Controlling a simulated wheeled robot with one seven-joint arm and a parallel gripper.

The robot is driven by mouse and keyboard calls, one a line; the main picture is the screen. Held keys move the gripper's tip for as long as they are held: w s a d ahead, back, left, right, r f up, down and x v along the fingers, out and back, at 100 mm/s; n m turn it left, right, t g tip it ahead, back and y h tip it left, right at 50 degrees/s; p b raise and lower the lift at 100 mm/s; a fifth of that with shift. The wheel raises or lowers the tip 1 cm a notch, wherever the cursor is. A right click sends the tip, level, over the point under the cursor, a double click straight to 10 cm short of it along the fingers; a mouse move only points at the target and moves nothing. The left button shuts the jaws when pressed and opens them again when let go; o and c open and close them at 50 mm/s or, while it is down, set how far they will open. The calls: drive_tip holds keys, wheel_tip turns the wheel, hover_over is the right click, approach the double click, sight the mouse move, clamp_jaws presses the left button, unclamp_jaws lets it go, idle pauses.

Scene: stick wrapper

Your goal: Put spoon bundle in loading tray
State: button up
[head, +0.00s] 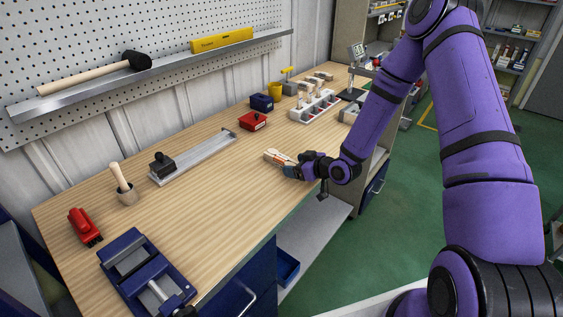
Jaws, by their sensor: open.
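My gripper (284,161) is low over the right front part of the wooden workbench, open. A small pale bundle with an orange patch (273,154) lies on the bench right at its fingertips; it looks like the spoon bundle. The gripper partly covers it, and I cannot tell whether the fingers touch it. A long metal channel tray (206,149) with a black knobbed block lies at the back left of the gripper. A white compartment tray (304,114) holding pale wooden pieces stands farther back. I cannot tell which of these is the loading tray.
A red box (253,121), blue box (261,102) and yellow cup (275,90) stand along the back. The bench (215,205) is clear in the middle.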

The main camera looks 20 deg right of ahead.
drive_tip(key=shift+w+a+f, duration=0.25)
drive_tip(key=shift+w+a, duration=0.1)
drive_tip(key=shift+w, duration=0.1)
drive_tip(key=c, duration=1.1)
drive_tip(key=shift+r, duration=0.1)
